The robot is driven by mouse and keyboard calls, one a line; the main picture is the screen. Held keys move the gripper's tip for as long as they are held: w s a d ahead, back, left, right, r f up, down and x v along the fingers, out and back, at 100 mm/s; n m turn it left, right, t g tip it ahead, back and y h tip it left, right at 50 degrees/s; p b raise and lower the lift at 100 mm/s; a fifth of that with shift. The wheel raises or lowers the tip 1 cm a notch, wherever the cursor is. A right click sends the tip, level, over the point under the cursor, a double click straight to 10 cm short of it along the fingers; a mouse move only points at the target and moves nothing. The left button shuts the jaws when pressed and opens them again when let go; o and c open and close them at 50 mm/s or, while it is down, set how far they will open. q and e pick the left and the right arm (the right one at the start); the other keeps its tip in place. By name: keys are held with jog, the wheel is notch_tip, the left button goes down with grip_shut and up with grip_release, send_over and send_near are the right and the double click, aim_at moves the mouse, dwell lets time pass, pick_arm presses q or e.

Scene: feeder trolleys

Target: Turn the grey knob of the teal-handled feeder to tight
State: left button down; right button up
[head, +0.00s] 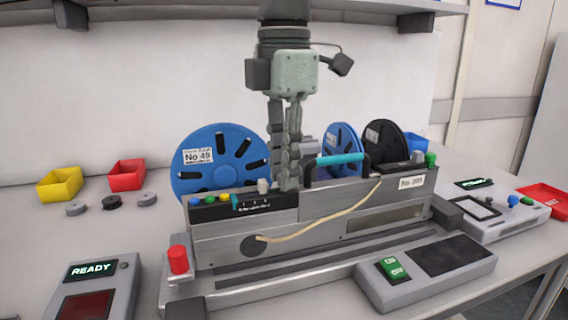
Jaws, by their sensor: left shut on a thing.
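The teal-handled feeder (330,213) is a long grey metal unit lying across the bench. Its teal handle (340,159) is on top, right of my left gripper. My left gripper (287,184) points straight down at the feeder's top edge, left of the handle. Its fingers are shut on the grey knob, which they hide almost wholly, so its turn position cannot be read. A pale grey cap (263,186) stands just left of the fingertips, by a small scale with a teal mark (236,203). My right gripper is not in view.
Blue reel No 49 (218,160) stands behind left; another blue reel (343,144) and a black reel (384,146) stand behind right. A red knob (178,259) is front left. A READY box (92,287) and a green-button box (425,271) are in front. Yellow (59,187) and red (127,177) bins sit left.

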pick_arm(q)
jog(key=shift+m, duration=2.2)
jog(key=m, duration=0.2)
jog(key=shift+m, duration=0.3)
jog(key=m, duration=0.2)
jog(key=shift+m, duration=1)
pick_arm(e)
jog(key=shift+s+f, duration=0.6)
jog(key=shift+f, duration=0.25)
pick_arm(q)
jog(key=c, duration=1.4)
grip_release()
jog(key=shift+c, duration=0.2)
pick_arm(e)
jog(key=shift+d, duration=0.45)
